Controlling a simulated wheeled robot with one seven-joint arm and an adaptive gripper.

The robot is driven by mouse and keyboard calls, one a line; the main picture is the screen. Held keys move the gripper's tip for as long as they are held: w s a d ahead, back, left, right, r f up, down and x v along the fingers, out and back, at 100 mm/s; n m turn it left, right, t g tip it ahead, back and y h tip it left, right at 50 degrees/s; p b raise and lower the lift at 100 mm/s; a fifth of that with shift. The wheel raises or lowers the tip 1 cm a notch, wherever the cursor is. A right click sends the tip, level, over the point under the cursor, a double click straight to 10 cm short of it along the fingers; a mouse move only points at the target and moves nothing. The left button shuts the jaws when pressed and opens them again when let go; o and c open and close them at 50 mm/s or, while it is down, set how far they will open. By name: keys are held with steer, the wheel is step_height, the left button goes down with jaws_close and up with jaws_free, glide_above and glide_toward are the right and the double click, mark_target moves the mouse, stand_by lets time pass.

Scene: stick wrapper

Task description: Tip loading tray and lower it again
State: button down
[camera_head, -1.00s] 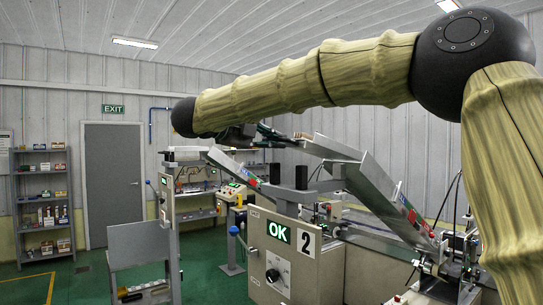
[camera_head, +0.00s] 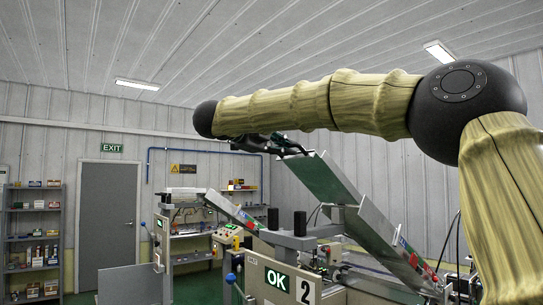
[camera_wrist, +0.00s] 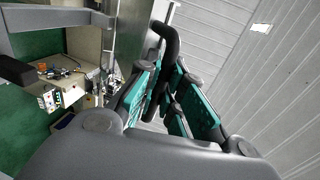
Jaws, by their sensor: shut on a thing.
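The loading tray (camera_head: 325,184) is a long metal tray with a green-looking face, tilted steeply with its upper left end raised. My gripper (camera_head: 277,146) is at this raised end, under my arm, and is partly hidden in the head view. In the wrist view, the teal-padded fingers of my gripper (camera_wrist: 172,98) are closed around a black curved handle (camera_wrist: 171,45). The handle is beside the tray's grey metal edge (camera_wrist: 137,30). The exact contact between pads and handle is partly hidden.
A shelf (camera_head: 33,235) and a door (camera_head: 107,222) stand at the back left.

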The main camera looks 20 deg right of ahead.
steer(key=shift+d+r, duration=0.25)
steer(key=shift+r, duration=0.05)
steer(key=shift+w, duration=0.1)
steer(key=c, duration=1.5)
jaws_free()
steer(key=shift+a, duration=0.15)
steer(key=v, duration=1.1)
steer(key=shift+s+a+r, duration=0.1)
steer(key=shift+s+a, duration=0.1)
steer(key=shift+a, duration=0.1)
